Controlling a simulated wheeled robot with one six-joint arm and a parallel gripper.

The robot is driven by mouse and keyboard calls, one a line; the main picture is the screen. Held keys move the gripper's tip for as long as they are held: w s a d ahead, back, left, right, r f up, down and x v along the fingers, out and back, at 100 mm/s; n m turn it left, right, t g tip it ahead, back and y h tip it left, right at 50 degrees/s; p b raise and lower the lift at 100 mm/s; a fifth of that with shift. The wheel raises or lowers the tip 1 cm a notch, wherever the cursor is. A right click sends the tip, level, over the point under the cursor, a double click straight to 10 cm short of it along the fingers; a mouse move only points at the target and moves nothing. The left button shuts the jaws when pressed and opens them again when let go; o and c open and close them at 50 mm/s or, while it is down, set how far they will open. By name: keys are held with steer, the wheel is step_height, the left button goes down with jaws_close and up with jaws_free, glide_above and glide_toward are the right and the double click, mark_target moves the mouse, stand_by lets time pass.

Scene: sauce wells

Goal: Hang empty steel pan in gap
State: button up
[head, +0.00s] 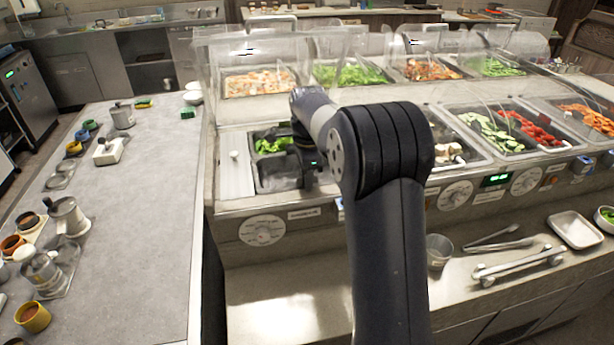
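My gripper (304,172) is low over the front-left well of the salad counter, at the right side of a pan with green leaves (272,146). My own arm and wrist cover much of it, and its fingers are too small and dark to read. An empty, shallow steel pan (575,230) lies on the lower front shelf at the far right, apart from my gripper. A small steel cup (439,247) stands on the same shelf, right of my arm. No open gap shows clearly; my arm hides the counter's middle front wells.
A pale lid with a knob (236,168) covers the counter's left end. Tongs (498,240) and a rack-like metal piece (518,264) lie on the shelf. Clear guards (270,55) stand over the back pans. The grey table (150,200) at left holds several pots and cups.

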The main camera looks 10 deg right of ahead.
step_height(320, 180, up, 11)
steer(key=shift+s, duration=0.3)
steer(key=shift+f, duration=0.15)
step_height(320, 180, down, 11)
stand_by(0.7)
